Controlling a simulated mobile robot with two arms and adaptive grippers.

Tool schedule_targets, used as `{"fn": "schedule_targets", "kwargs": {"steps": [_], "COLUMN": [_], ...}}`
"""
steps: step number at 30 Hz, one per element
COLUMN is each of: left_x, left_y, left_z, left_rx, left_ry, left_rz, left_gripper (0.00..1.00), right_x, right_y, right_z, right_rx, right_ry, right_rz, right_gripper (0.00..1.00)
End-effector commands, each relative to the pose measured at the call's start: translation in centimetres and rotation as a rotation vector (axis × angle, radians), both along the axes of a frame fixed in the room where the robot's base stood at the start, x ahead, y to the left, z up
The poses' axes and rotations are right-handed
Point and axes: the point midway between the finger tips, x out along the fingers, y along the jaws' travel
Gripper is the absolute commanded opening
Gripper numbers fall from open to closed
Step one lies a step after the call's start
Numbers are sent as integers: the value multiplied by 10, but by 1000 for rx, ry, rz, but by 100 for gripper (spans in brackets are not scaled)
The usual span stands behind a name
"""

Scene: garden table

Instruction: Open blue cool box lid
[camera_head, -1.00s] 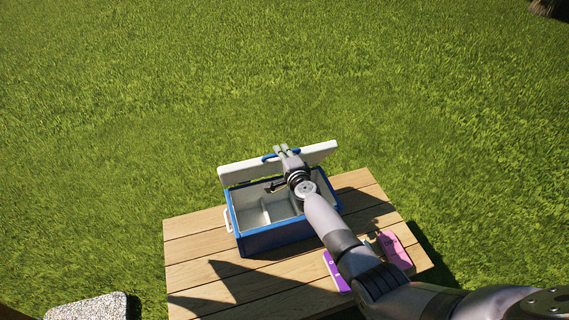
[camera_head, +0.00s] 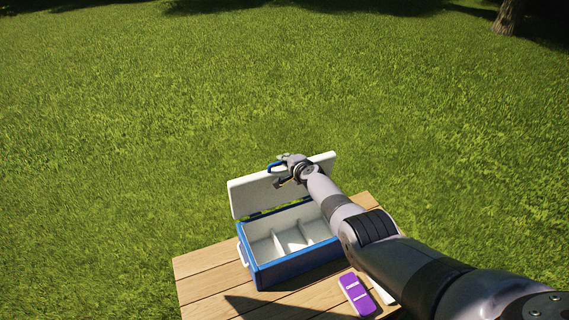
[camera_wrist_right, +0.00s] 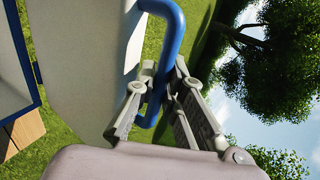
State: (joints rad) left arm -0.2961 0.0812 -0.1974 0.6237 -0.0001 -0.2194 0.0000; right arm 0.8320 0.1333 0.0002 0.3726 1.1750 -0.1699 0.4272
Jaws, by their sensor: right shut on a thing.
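The blue cool box (camera_head: 298,267) stands on the wooden table, with its white divided inside showing. Its white lid (camera_head: 245,196) is raised at the back edge and stands steeply up. The blue handle (camera_head: 275,168) is at the lid's top edge; in the right wrist view the handle (camera_wrist_right: 176,38) runs down between the fingers. My right gripper (camera_head: 281,172) is at the lid's top, shut on the handle; its fingers (camera_wrist_right: 163,97) lie on both sides of the bar. My left gripper is not in view.
The wooden table (camera_head: 205,270) has bare planks left of the box. A purple item (camera_head: 357,294) lies on the table at the front right, near my right arm. Grass surrounds the table. A tree trunk (camera_head: 509,16) stands far off at the upper right.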

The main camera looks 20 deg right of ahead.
Motion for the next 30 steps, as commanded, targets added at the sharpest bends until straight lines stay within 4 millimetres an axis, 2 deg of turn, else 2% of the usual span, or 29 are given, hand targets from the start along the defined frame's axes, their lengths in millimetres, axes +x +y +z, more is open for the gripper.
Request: {"fn": "schedule_targets", "kwargs": {"steps": [4,20,21,30], "left_x": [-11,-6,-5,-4], "left_y": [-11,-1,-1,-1], "left_z": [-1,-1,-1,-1], "left_rx": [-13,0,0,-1], "left_ry": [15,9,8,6], "left_rz": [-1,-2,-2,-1], "left_gripper": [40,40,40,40], "right_x": [5,7,7,7], "right_y": [-2,-1,-1,0], "right_z": [4,5,6,4], "right_rx": [-3,-3,-3,-1], "right_ry": [16,25,25,27], "right_rz": [-3,-2,-1,0], "right_gripper": [0,0,13,32]}}
